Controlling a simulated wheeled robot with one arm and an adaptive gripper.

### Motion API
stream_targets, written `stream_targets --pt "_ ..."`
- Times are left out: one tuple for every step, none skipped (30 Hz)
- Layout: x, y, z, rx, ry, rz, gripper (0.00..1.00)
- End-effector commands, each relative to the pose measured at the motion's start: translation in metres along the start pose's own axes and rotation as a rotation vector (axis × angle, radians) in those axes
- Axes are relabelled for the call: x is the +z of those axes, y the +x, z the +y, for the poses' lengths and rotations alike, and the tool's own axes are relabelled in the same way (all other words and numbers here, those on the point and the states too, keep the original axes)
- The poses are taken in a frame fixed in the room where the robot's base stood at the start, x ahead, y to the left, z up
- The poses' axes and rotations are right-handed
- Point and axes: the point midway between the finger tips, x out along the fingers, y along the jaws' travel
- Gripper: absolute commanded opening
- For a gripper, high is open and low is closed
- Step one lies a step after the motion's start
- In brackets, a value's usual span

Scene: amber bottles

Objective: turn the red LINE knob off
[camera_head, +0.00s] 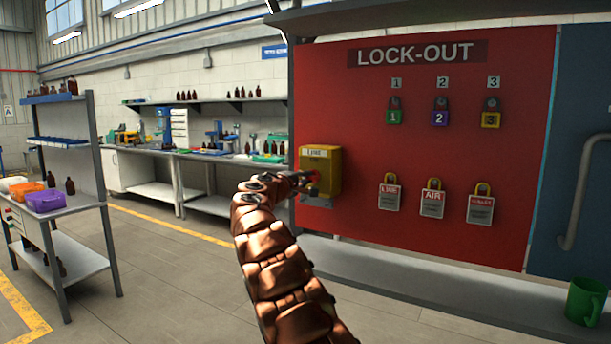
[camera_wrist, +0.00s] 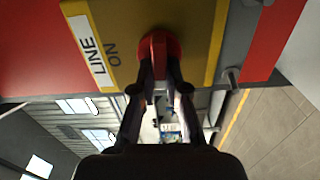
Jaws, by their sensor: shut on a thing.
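The red LINE knob (camera_wrist: 159,48) sits on a yellow switch box (camera_wrist: 205,25) in the wrist view. A white label on the box reads LINE, and the word ON is printed beside it. My gripper (camera_wrist: 160,90) is shut on the knob, with a finger at each side of it. In the head view, the yellow box (camera_head: 327,160) is mounted at the left edge of the red lock-out board (camera_head: 350,100). There my gripper (camera_head: 308,180) meets the front of the box and mostly hides the knob.
Numbered padlocks (camera_head: 441,117) hang on the board, with tagged padlocks (camera_head: 432,203) below. A grey shelf (camera_head: 430,292) runs under the board, and a green mug (camera_head: 585,302) stands at its right end. A cart (camera_head: 70,240) with bottles and bins stands at left. The floor between is open.

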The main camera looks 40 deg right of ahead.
Motion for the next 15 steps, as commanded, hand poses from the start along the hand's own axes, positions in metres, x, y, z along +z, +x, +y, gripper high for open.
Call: stream_targets --pt "-0.0026 -0.0015 0.0014 0.002 -0.016 0.006 0.00" --pt "-0.0026 -0.0015 0.0012 0.001 -0.024 0.006 0.00" --pt "-0.0026 -0.0014 0.0007 0.001 -0.034 0.005 0.00" --pt "-0.0026 -0.0014 0.0005 0.001 -0.039 0.005 0.00" --pt "-0.0026 -0.0014 0.0002 0.001 -0.044 0.005 0.00" --pt "-0.0025 -0.0014 0.0000 0.001 -0.050 0.005 0.00" --pt "-0.0025 -0.0014 -0.0002 0.001 -0.053 0.005 0.00" --pt "-0.0026 -0.0015 -0.0003 0.001 -0.055 0.005 0.00" --pt "-0.0026 -0.0015 -0.0004 0.001 -0.058 0.005 0.00" --pt "-0.0026 -0.0015 -0.0005 0.001 -0.059 0.005 0.00" --pt "-0.0026 -0.0015 -0.0006 0.001 -0.060 0.005 0.00" --pt "-0.0026 -0.0015 -0.0007 0.001 -0.061 0.005 0.00" --pt "-0.0026 -0.0015 -0.0007 0.001 -0.061 0.005 0.00" --pt "-0.0026 -0.0015 -0.0007 0.001 -0.061 0.005 0.00" --pt "-0.0026 -0.0015 -0.0007 0.001 -0.061 0.005 0.00"
